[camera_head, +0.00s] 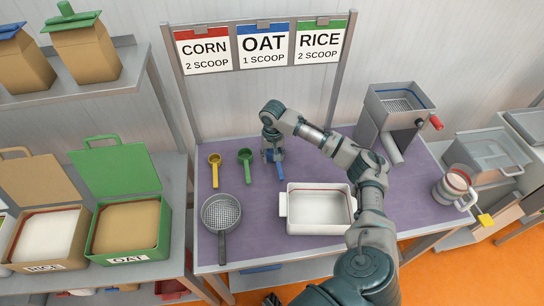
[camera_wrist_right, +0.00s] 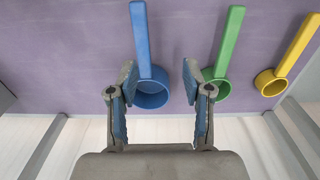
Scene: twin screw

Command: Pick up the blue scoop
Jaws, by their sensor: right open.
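The blue scoop lies on the purple table mat; its handle (camera_head: 281,172) shows in the head view, while its cup is mostly hidden by my right gripper (camera_head: 273,156). In the right wrist view the blue scoop (camera_wrist_right: 151,93) shows its round cup and straight handle. My right gripper (camera_wrist_right: 159,82) is open, with its fingers apart on either side of the blue scoop and nothing held. Whether the fingers are at the scoop's height is hard to tell. My left gripper cannot be made out.
A green scoop (camera_head: 246,164) lies close beside, its cup (camera_wrist_right: 217,90) near one finger. A yellow scoop (camera_head: 215,170) lies further left. A strainer (camera_head: 221,214) and a white tray (camera_head: 318,208) lie nearer. The sign frame (camera_head: 183,103) stands at the table's back edge.

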